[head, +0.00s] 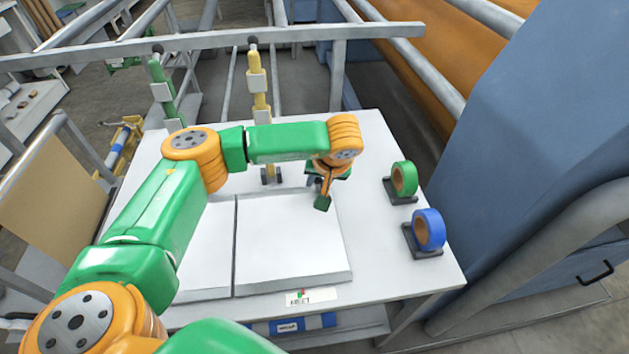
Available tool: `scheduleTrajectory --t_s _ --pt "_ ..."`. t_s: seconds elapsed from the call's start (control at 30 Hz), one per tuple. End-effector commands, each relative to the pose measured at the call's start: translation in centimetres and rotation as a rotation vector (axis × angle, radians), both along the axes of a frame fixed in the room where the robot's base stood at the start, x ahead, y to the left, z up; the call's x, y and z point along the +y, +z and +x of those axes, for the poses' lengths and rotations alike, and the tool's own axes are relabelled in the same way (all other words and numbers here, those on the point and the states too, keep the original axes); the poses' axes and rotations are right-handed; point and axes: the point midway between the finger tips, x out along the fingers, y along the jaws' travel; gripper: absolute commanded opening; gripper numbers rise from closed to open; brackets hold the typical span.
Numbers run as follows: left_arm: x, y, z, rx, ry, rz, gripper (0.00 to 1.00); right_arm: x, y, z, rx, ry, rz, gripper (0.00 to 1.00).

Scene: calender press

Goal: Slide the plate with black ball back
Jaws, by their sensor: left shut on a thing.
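A flat white plate (289,243) lies on the white table in the middle of the view. My left arm comes in from the left and reaches over the plate's far side. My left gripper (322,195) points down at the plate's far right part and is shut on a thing. What lies between its fingers is hidden by the gripper itself. No black ball shows on the plate; small dark balls show at the tops of the yellow post (258,85) and the green post (163,90). My right gripper is not in view.
Another white panel (212,255) lies left of the plate, partly behind my arm. A green tape roll (404,178) and a blue tape roll (430,229) stand on the table (393,285) at right. A metal rail (205,40) crosses behind; a blue machine (545,140) stands right.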

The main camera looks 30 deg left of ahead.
Motion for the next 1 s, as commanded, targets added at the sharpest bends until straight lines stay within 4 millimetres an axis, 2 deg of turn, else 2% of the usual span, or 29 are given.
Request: scheduleTrajectory --t_s 0.4,1.0 --pt "-2.3 0.0 1.8 -0.004 -0.002 0.000 0.00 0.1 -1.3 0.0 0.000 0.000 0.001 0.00" --pt "-2.7 0.0 2.1 -0.003 -0.002 0.000 0.00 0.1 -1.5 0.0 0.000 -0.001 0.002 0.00"
